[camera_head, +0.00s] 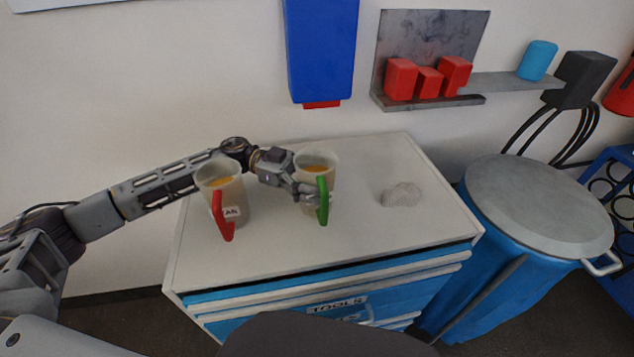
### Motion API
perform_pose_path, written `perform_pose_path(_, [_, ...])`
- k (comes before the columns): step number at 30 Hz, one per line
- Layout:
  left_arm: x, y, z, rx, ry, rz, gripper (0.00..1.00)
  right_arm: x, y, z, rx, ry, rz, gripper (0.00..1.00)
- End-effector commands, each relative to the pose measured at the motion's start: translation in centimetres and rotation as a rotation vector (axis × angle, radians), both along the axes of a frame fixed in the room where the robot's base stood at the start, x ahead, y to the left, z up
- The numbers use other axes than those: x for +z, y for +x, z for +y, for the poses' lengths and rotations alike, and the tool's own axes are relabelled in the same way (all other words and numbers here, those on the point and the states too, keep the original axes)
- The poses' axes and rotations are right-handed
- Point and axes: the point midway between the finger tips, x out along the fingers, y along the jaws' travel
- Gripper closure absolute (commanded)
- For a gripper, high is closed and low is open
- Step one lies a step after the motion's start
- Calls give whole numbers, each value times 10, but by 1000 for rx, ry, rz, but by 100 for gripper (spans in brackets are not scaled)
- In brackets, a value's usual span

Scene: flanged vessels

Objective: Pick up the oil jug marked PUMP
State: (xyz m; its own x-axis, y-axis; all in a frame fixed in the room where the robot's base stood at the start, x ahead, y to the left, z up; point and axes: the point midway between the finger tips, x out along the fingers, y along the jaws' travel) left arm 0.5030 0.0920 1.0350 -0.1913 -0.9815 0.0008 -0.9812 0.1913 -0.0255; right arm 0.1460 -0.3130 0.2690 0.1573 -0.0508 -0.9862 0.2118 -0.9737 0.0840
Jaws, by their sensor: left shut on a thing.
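Two translucent beige jugs with amber oil inside are at the cabinet top. The red-handled jug (231,190) stands upright at the left; its label is partly hidden and the letters "AN" show. The green-handled jug (317,163) is upright to its right, and its label is hidden, so I cannot read a marking. My left gripper (308,194) reaches behind the red-handled jug and is shut on the green-handled jug at its left side, close to the green handle. I cannot tell whether that jug's base touches the top. My right gripper is not in view.
The white cabinet top (362,230) has a grey lump (402,194) on its right part; the front middle is clear. A blue drum with a grey lid (540,210) stands at the right. A wall shelf with red boxes (428,82) is behind.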

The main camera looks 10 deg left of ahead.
Motion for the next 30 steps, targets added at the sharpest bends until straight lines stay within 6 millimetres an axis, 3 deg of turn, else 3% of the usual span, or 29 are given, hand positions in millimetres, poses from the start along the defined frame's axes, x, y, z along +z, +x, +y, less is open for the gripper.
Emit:
perform_pose_path(11, [19,0,0,0,-2,-3,52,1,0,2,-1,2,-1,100])
perform_pose_path(24, [79,0,0,0,-1,-5,52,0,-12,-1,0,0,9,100])
perform_pose_path(30, [97,0,0,0,-1,-4,52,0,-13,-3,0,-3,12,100])
